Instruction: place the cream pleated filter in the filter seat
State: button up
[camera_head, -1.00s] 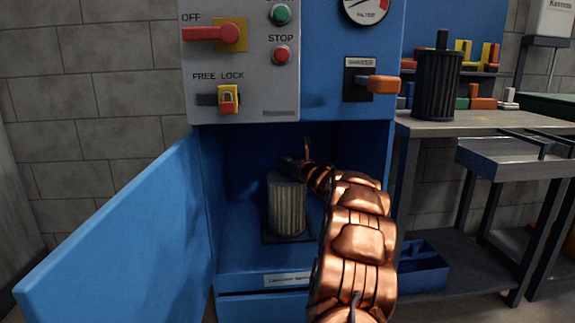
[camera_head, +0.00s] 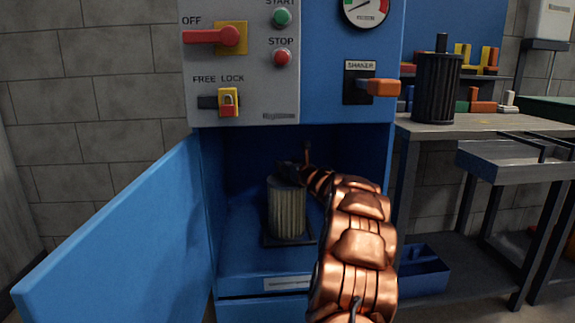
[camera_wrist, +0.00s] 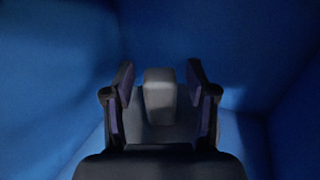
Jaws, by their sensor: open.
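The cream pleated filter (camera_head: 287,210) stands upright inside the open blue cabinet. It stands on a dark square base, the filter seat (camera_head: 272,240), and looks centred on it; the contact under it is hidden. My gripper (camera_head: 290,172) is at the filter's top end, partly hidden by shadow and by my copper-coloured arm. In the wrist view my gripper (camera_wrist: 160,85) is open, with a dark finger on each side. A grey block, seemingly the filter's top grip (camera_wrist: 160,97), lies between the fingers, with visible gaps on both sides.
The blue cabinet door (camera_head: 120,235) hangs open at the left. Cabinet walls close around my gripper. The shaker handle (camera_head: 382,88), red switch (camera_head: 212,36) and lock (camera_head: 228,102) sit above. A dark filter (camera_head: 437,88) stands on the right bench (camera_head: 480,124); a blue bin (camera_head: 425,275) is below.

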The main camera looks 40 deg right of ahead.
jog(key=shift+r, duration=0.2)
jog(key=p+v, duration=0.1)
jog(key=v, duration=1.1)
jog(key=shift+f, duration=0.1)
